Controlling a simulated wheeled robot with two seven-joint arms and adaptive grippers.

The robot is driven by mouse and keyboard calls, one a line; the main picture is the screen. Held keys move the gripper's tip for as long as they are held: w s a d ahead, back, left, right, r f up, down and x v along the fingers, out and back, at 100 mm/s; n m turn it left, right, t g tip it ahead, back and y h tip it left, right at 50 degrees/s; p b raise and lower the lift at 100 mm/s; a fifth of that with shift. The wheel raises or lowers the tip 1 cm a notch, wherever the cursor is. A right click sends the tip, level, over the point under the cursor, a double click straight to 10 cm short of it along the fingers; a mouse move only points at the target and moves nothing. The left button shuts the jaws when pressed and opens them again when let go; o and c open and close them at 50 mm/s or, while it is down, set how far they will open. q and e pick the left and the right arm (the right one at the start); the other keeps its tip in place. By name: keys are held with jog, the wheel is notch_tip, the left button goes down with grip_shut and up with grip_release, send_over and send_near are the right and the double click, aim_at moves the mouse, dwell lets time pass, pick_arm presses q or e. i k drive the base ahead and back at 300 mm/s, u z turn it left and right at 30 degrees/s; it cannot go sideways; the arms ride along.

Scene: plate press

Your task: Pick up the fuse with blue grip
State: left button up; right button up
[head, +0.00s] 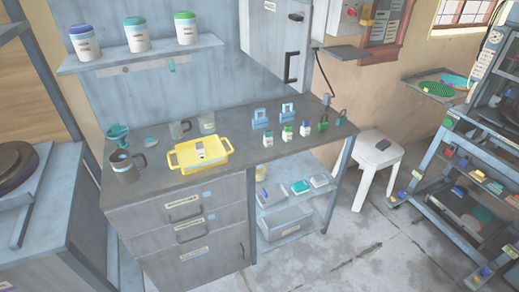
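I cannot single out the fuse with blue grip for sure. Small white pieces with coloured tops stand near the front right of the bench: one with a blue top (268,138), one with a green top (287,132) and another with a blue top (305,129). They are too small to tell whether they are fuses or bottles. Other small blue pieces, such as one blue piece (402,194), lie on the rack at the right. Neither of my grippers shows in the head view.
The grey bench (235,175) carries a yellow tray (182,160), mugs, blue holders (259,119) and green padlocks (341,117). A white stool (378,150) stands between bench and rack (440,205). A shelf (140,55) with jars is above. The floor in front is clear.

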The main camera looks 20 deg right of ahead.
aim_at(305, 129)
jog(key=u, duration=0.3)
jog(key=k, duration=0.2)
jog(key=z, duration=1.05)
jog(key=i, duration=1.3)
jog(key=u, duration=0.65)
